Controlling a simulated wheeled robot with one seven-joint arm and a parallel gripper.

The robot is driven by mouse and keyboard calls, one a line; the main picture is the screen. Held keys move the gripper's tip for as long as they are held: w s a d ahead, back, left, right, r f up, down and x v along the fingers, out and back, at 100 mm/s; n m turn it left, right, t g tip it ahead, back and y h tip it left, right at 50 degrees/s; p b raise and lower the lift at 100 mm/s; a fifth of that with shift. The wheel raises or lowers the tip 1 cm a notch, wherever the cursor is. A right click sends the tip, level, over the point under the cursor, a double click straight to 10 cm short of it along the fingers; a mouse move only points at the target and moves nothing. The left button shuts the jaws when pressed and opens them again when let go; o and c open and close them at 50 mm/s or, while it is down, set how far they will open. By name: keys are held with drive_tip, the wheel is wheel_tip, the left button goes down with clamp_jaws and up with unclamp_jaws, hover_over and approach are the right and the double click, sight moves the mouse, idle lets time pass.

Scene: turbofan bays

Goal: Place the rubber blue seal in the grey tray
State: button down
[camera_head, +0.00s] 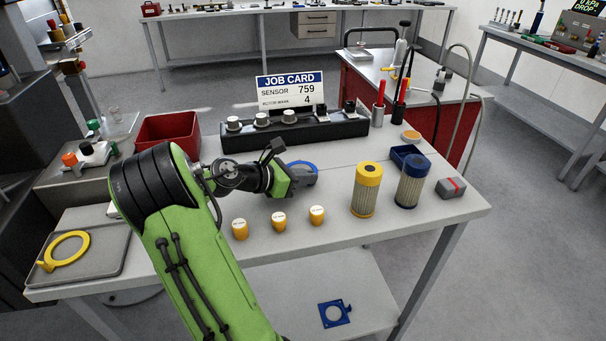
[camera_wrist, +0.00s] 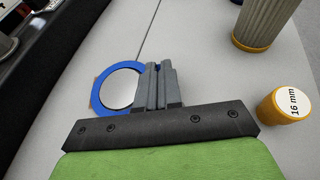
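The blue seal (camera_wrist: 99,101) is a ring near my gripper (camera_wrist: 158,72) in the wrist view. My gripper's two fingers are close together at the ring's right side, and a little blue shows between their tips. They look shut on its edge; the fingers hide part of it. In the head view the seal (camera_head: 312,165) shows partly behind my gripper (camera_head: 300,174), low over the worktable. I cannot tell whether it touches the table. The grey tray (camera_head: 108,262) is at the table's left end, with a yellow ring (camera_head: 82,238) lying in it.
Yellow (camera_head: 367,190) and blue (camera_head: 410,182) filters stand right of my gripper. A black rack (camera_head: 295,135) and job card (camera_head: 291,90) are behind. A red bin (camera_head: 168,136) is back left. My arm crosses between seal and tray.

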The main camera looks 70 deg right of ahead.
wheel_tip(320, 180, up, 10)
drive_tip(key=p, duration=0.5)
